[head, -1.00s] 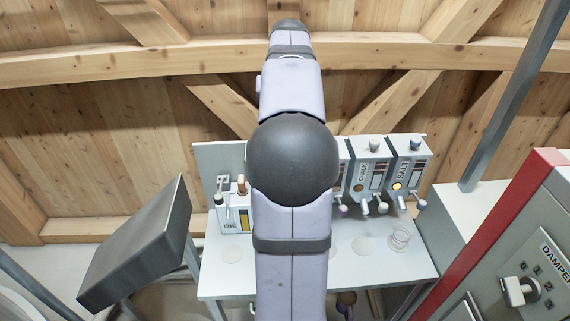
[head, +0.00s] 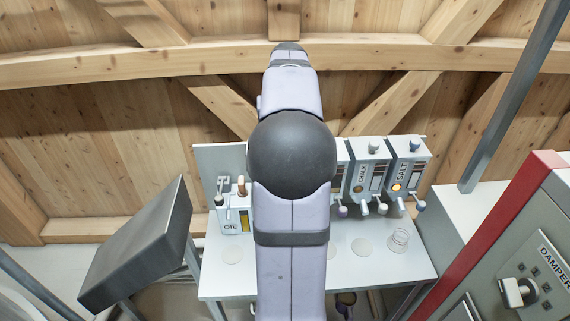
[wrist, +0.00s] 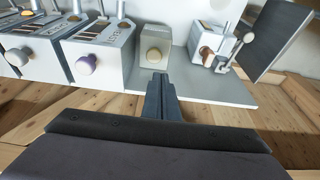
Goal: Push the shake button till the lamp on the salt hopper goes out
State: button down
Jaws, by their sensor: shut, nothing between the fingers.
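The salt hopper (head: 408,165) stands at the right end of the row in the head view. Its round lamp (head: 396,188) glows orange. My gripper (wrist: 160,78) is shut and empty in the wrist view. Its fingertips point at a small pale box with a round cream button (wrist: 153,56), just short of it in the picture; I cannot tell whether they touch. No label on that box is readable, so I cannot tell if it is the shake button. In the head view my arm hides the gripper and this box.
The chalk hopper (head: 368,168) stands left of the salt hopper. The oil unit (head: 235,213) is at the bench's left, and shows at right in the wrist view (wrist: 212,45). A dark slanted panel (head: 137,247) and the damper cabinet (head: 535,245) flank the white bench (head: 385,268).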

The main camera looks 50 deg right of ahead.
jog(key=p+x, duration=0.2)
jog(key=x, duration=0.6)
jog(key=shift+s+a+f, duration=0.1)
jog(key=shift+a+f, duration=0.05)
jog(key=shift+f, duration=0.1)
jog(key=shift+f+p, duration=0.5)
jog(key=shift+f, duration=0.45)
notch_tip(320, 180, down, 2)
jog(key=shift+f+b, duration=0.1)
jog(key=shift+b, duration=0.7)
jog(key=shift+s+a, duration=0.1)
